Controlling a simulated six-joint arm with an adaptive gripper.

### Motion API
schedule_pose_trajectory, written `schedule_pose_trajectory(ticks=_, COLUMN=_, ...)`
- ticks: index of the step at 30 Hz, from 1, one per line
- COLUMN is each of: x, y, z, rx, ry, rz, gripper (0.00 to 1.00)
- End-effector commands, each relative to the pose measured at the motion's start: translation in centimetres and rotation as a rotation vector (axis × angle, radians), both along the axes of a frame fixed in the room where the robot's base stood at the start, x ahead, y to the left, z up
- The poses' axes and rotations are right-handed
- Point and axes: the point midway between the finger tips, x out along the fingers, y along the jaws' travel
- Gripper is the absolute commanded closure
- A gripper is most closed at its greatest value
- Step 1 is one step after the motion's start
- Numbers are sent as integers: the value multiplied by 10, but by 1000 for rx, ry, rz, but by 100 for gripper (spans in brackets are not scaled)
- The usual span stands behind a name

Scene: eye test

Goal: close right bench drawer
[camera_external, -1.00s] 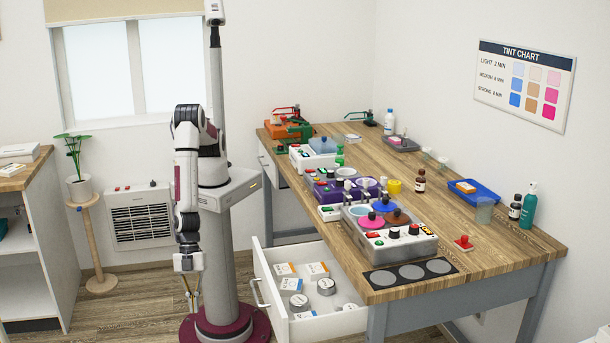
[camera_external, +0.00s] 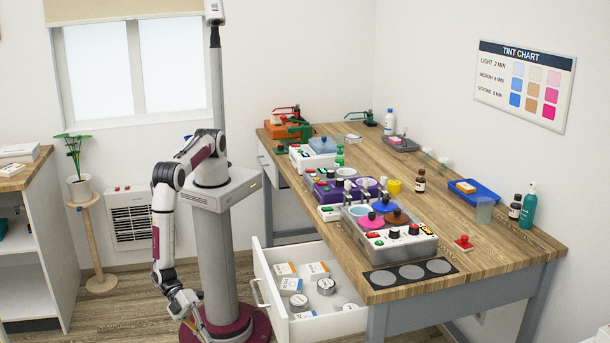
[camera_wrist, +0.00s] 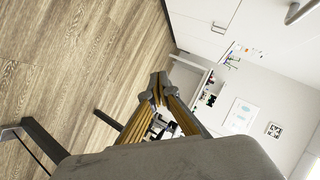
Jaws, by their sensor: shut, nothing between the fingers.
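The right bench drawer (camera_external: 258,290) is white and stands pulled out from the near left end of the wooden bench (camera_external: 465,235). Small boxes and round tins lie in it. Its grey handle (camera_external: 259,293) is on the front panel. My gripper (camera_external: 204,333) is low, left of and apart from the drawer front, near the picture's bottom edge. In the wrist view my gripper (camera_wrist: 158,84) has its fingertips together with nothing between them. A white panel (camera_wrist: 205,22) and part of a grey handle (camera_wrist: 304,9) show there at upper right; I cannot tell surely whether they are this drawer's.
The bench top holds bottles, a blue tray (camera_external: 474,192) and coloured pots. A white shelf unit (camera_external: 35,240), a plant stand (camera_external: 97,240) and a wall heater (camera_external: 141,218) stand at the left. Wood floor (camera_external: 120,310) is clear left of my arm.

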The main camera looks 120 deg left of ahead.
Motion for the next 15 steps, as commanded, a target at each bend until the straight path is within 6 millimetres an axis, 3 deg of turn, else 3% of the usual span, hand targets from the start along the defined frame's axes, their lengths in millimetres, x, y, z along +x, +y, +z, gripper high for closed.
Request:
schedule_pose_trajectory(ticks=7, x=35, y=18, z=56, rx=115, ry=-263, rz=96, gripper=100)
schedule_pose_trajectory(ticks=15, x=47, y=46, z=111, rx=318, ry=-475, rz=190, gripper=100)
